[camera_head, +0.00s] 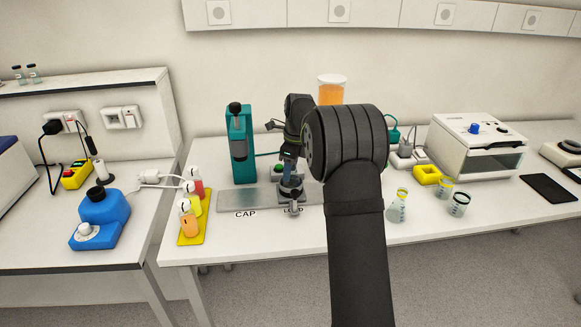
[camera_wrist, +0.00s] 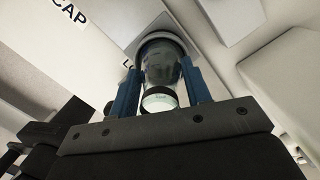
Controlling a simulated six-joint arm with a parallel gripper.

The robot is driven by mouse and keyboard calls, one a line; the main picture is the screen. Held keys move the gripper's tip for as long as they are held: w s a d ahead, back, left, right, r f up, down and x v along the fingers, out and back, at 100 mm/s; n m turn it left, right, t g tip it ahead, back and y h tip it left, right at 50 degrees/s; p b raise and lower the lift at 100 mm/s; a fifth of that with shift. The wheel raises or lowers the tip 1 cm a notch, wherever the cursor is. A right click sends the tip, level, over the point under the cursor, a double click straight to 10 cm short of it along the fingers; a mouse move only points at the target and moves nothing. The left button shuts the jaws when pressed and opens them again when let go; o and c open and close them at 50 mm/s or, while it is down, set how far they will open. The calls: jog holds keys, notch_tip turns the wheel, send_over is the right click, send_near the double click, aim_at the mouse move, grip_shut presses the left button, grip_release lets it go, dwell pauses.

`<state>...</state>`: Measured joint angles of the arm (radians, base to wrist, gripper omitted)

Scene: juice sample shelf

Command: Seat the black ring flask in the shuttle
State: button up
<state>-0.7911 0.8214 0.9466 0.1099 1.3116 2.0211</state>
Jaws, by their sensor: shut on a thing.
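My gripper (camera_wrist: 160,92) is shut on a clear flask (camera_wrist: 162,65) with a dark band; its blue fingers press on both sides. In the wrist view the flask's far end is at a grey round seat, seemingly the shuttle (camera_wrist: 150,38), beside the LOAD lettering. Whether it is fully seated I cannot tell. In the head view my gripper (camera_head: 289,170) points down over the dark shuttle (camera_head: 291,195) at the LOAD end of the metal plate (camera_head: 255,197). My arm hides part of that area.
A teal capping stand (camera_head: 240,145) rises left of the shuttle. Bottles stand on a yellow tray (camera_head: 192,232) at the left.

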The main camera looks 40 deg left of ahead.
aim_at(297, 172)
jog(key=shift+f, duration=0.3)
dwell(0.5)
jog(key=o, duration=1.1)
jog(key=r, duration=0.5)
jog(key=d+r, duration=0.1)
jog(key=r, duration=0.5)
jog(key=d+r, duration=0.1)
jog(key=r, duration=0.5)
jog(key=shift+w+r, duration=0.15)
jog(key=shift+w, duration=0.15)
jog(key=f, duration=0.5)
jog(key=a+f, duration=0.1)
jog(key=f, duration=0.5)
jog(key=a+f, duration=0.1)
jog(key=f, duration=0.5)
jog(key=shift+s+f, duration=0.15)
jog(key=shift+s, duration=0.15)
